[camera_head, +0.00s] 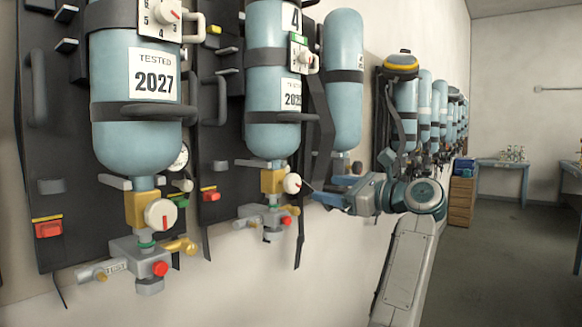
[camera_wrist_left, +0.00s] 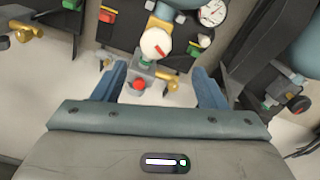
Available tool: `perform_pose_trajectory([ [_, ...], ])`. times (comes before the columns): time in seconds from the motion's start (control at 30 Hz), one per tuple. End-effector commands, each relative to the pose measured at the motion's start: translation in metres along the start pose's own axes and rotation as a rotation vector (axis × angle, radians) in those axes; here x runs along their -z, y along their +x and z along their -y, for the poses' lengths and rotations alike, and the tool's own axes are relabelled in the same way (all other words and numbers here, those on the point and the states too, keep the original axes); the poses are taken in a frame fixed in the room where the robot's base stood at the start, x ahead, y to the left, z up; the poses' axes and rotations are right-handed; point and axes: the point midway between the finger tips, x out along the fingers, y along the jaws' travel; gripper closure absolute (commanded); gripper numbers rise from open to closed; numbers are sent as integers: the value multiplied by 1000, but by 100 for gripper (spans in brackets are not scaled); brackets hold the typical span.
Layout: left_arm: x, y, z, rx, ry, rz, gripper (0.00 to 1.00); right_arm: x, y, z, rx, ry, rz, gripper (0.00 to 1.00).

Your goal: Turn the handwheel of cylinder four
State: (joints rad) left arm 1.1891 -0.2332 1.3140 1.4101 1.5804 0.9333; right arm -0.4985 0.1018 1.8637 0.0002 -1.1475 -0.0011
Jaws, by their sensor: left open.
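Cylinder four (camera_head: 272,85) is the middle light-blue bottle, with a "4" plate near its top. Its handwheel (camera_head: 292,183) is a round white knob with a red mark, on a brass valve block (camera_head: 272,181) under the bottle. The handwheel also shows in the left wrist view (camera_wrist_left: 155,43), above and beyond the fingertips. My left gripper (camera_head: 325,189) is open and empty, just right of the handwheel and apart from it. In the left wrist view its two blue fingers (camera_wrist_left: 163,80) stand wide apart. My right gripper is not in view.
A nearer cylinder (camera_head: 137,125) labelled 2027 hangs at left with its own white handwheel (camera_head: 160,214). Another bottle (camera_head: 343,60) hangs just right of cylinder four. A red knob (camera_wrist_left: 138,85) on the lower fitting shows between my fingers. The floor at right is open.

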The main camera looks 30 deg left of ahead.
Motion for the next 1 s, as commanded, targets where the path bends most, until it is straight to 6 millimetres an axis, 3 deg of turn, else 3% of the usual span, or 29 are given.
perform_pose_trajectory([
  [0.03,-9,0,5,0,125,0,34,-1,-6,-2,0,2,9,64],
  [0.57,-5,0,13,-3,1559,-2,34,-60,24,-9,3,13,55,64],
  [1.0,-7,-2,8,-1,2749,-7,34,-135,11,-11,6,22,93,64],
])
